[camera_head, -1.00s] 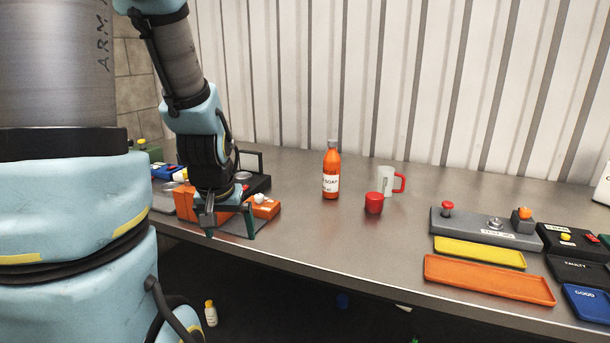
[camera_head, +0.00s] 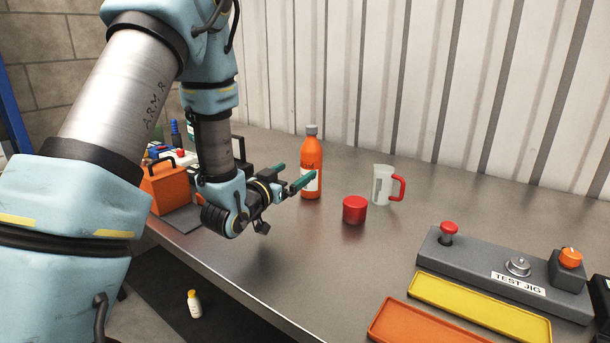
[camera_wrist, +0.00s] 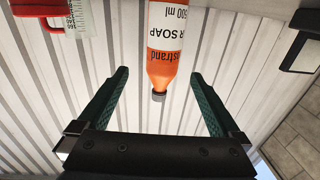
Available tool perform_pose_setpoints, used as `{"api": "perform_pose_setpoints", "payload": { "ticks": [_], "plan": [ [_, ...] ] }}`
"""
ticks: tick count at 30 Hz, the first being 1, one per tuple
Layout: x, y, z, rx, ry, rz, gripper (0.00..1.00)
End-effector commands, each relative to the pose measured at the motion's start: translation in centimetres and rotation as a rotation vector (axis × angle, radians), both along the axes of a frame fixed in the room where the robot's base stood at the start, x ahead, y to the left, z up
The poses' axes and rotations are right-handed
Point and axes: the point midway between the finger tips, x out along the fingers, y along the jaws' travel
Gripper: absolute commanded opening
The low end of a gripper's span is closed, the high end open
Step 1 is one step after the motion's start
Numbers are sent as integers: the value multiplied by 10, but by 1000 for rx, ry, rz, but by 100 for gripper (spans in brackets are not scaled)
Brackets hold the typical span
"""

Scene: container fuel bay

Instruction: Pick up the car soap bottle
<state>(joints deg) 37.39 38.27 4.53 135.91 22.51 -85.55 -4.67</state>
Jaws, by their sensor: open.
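The car soap bottle (camera_head: 311,165) is orange with a grey cap and a white label, and stands upright on the metal bench. My gripper (camera_head: 296,174) is open, pointing at the bottle from its left side, with the near fingertip overlapping the label in the head view. In the wrist view the bottle (camera_wrist: 162,70) appears upside down, its label reading "R SOAP" and "500 ml". There it lies in line with the gap between the two green fingers (camera_wrist: 157,95), which are empty. I cannot tell how far the fingertips are from the bottle.
A red can (camera_head: 355,210) and a clear mug with a red handle (camera_head: 383,186) stand right of the bottle. A grey test jig (camera_head: 500,272), a yellow tray (camera_head: 478,308) and an orange tray (camera_head: 420,326) lie further right. An orange toolbox (camera_head: 168,186) is at the left.

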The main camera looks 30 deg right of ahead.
Motion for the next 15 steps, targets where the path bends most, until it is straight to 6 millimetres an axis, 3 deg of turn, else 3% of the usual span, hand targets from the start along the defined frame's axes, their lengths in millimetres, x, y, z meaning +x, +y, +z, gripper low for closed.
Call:
{"api": "perform_pose_setpoints", "payload": {
  "ticks": [7,15],
  "plan": [
    [21,-32,4,-2,-2,-2,100],
    [33,-48,5,-2,-1,0,100]
  ]
}}
